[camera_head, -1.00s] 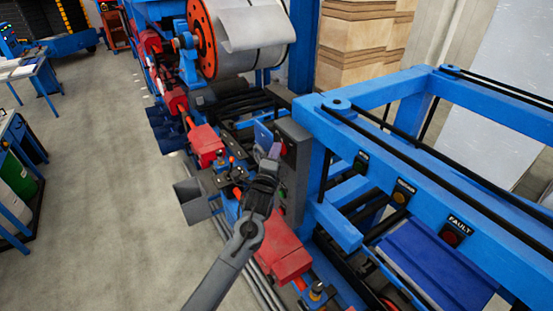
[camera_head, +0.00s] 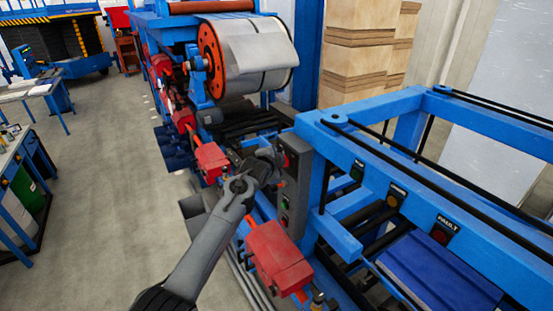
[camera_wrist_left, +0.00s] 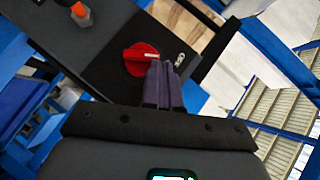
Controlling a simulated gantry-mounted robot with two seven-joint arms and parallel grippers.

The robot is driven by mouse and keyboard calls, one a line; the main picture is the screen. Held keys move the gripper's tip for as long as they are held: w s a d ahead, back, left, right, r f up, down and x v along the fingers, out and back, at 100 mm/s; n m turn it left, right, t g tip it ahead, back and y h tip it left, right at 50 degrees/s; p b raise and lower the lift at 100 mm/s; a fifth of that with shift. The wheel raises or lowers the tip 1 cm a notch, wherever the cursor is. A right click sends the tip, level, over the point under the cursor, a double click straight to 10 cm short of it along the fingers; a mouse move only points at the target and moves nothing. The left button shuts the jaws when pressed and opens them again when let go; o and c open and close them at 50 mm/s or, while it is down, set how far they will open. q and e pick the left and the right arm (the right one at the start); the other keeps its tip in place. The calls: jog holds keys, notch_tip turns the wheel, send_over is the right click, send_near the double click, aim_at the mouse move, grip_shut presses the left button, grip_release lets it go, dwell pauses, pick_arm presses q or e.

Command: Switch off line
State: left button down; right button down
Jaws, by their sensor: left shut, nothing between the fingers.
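The line's grey control box (camera_head: 288,212) stands on the blue frame in the head view. In the left wrist view its dark panel (camera_wrist_left: 105,42) carries a red rotary knob (camera_wrist_left: 136,60) with a pale pointer mark. My left gripper (camera_head: 277,153) is at the upper part of the box in the head view and hides part of its face. In the left wrist view the left gripper (camera_wrist_left: 163,68) has its purple-grey fingers shut together, over the right side of the knob. I cannot tell whether they touch it. My right gripper is not in view.
An orange button (camera_wrist_left: 77,8) sits on the panel farther left. A blue frame (camera_head: 400,150) with FAULT and other indicator lights is right of the box. Red machine housings (camera_head: 277,257) and a large sheet roll (camera_head: 250,50) line the machine. Open floor (camera_head: 110,170) lies left.

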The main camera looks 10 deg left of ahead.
pick_arm(q)
jog(key=shift+r+p, duration=0.6)
jog(key=shift+r, duration=0.25)
jog(key=d+r+v, duration=0.1)
jog(key=v, duration=1.2)
jog(key=shift+w+d, duration=0.15)
jog(key=shift+d, duration=0.5)
jog(key=shift+r, duration=0.1)
